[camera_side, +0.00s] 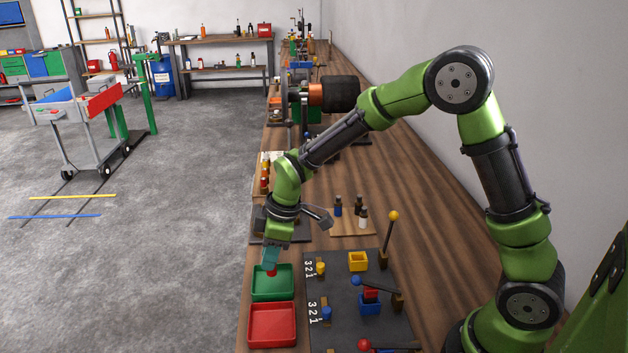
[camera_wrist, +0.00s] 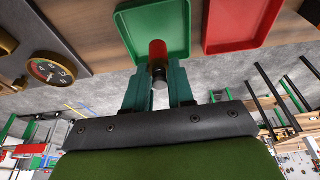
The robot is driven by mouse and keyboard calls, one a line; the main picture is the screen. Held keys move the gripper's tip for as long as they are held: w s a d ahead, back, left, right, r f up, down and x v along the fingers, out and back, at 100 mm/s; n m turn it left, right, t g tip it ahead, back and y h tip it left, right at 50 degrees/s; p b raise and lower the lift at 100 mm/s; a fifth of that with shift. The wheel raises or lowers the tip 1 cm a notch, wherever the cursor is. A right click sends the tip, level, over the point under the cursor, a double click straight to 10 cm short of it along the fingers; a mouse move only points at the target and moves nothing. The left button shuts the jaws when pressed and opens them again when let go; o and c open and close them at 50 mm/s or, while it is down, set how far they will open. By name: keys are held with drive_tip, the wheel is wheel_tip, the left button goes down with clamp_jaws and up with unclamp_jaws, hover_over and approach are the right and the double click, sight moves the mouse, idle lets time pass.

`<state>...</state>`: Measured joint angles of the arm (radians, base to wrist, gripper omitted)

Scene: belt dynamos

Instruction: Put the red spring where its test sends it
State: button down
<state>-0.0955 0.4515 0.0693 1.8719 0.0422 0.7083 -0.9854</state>
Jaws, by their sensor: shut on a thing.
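My gripper (camera_side: 271,258) points down over the green tray (camera_side: 285,294) and is shut on the red spring (camera_side: 272,271). In the wrist view the red spring (camera_wrist: 157,48) shows as a red cylinder with a grey end, between the teal fingers of my gripper (camera_wrist: 159,72). It is over the green tray (camera_wrist: 172,12); I cannot tell whether it touches the tray floor. The red tray (camera_side: 271,324) lies in front of the green one in the side view, and also shows in the wrist view (camera_wrist: 240,22). Both trays look otherwise empty.
A dial gauge (camera_wrist: 48,69) shows in the wrist view.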

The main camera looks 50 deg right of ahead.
drive_tip(key=shift+f, duration=1.7)
drive_tip(key=shift+f, duration=0.1)
drive_tip(key=c, duration=1)
unclamp_jaws()
drive_tip(key=shift+o, duration=0.2)
drive_tip(key=v, duration=1.2)
drive_tip(key=s+d+r+m+t, duration=0.2)
drive_tip(key=s+r+m, duration=0.2)
drive_tip(key=s, duration=0.5)
drive_tip(key=s+d+r+m+t, duration=0.2)
drive_tip(key=s+r+m, duration=0.3)
drive_tip(key=s+m, duration=0.4)
drive_tip(key=shift+d+r+t, duration=0.15)
drive_tip(key=shift+r+t, duration=0.1)
drive_tip(key=shift+t, duration=0.25)
